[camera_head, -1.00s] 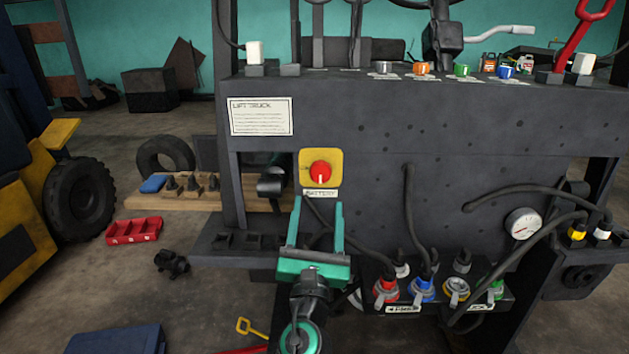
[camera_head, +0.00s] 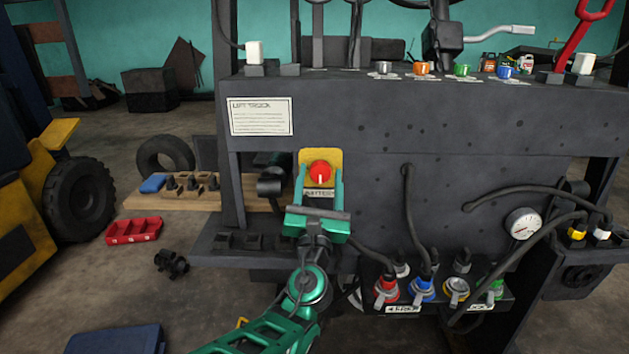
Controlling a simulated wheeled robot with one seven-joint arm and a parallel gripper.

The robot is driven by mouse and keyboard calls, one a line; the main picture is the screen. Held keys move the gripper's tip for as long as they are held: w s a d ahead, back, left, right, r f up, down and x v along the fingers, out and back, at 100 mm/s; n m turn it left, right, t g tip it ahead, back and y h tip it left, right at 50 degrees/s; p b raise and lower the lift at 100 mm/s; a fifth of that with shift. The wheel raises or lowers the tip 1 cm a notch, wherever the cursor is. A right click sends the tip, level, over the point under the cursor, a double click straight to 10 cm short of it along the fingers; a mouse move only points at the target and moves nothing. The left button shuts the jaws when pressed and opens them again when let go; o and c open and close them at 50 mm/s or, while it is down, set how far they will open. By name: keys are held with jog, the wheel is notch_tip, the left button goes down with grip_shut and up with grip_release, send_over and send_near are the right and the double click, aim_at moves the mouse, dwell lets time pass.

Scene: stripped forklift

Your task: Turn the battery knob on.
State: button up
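The battery knob (camera_head: 320,171) is a round red knob with a white mark pointing down. It sits on a yellow square plate (camera_head: 321,155) on the dark front panel, above a label reading BATTERY. My green gripper (camera_head: 319,176) is in front of the plate, with its fingers pointing up. One finger is on each side of the knob, with visible space between them. The fingers cover the plate's lower left and right sides. Whether they touch the knob or how far they are from it in depth cannot be told.
A black cylindrical part (camera_head: 270,186) protrudes just left of the plate. A dark hose (camera_head: 408,210) hangs to the right. Coloured connectors (camera_head: 422,289) stand on a low shelf, and a gauge (camera_head: 523,223) is further right. The panel directly right of the knob is bare.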

jog(key=c, duration=0.8)
jog(key=shift+a, duration=0.3)
jog(key=shift+d, duration=0.1)
jog(key=shift+m, duration=0.4)
jog(key=m+h, duration=0.1)
jog(key=m, duration=0.1)
jog(key=m+g+h, duration=0.1)
jog(key=m, duration=0.1)
jog(key=shift+m+h, duration=0.3)
jog(key=shift+m, duration=0.1)
jog(key=m+g+h, duration=0.1)
jog(key=m, duration=0.2)
jog(key=m+g+h, duration=0.1)
jog(key=m, duration=0.3)
jog(key=m+g, duration=0.1)
jog(key=m, duration=0.1)
jog(key=m+g, duration=0.1)
jog(key=m, duration=0.2)
jog(key=shift+r+h, duration=0.15)
jog(key=shift+h, duration=0.15)
jog(key=shift+m+g, duration=0.7)
jog(key=shift+m, duration=1.1)
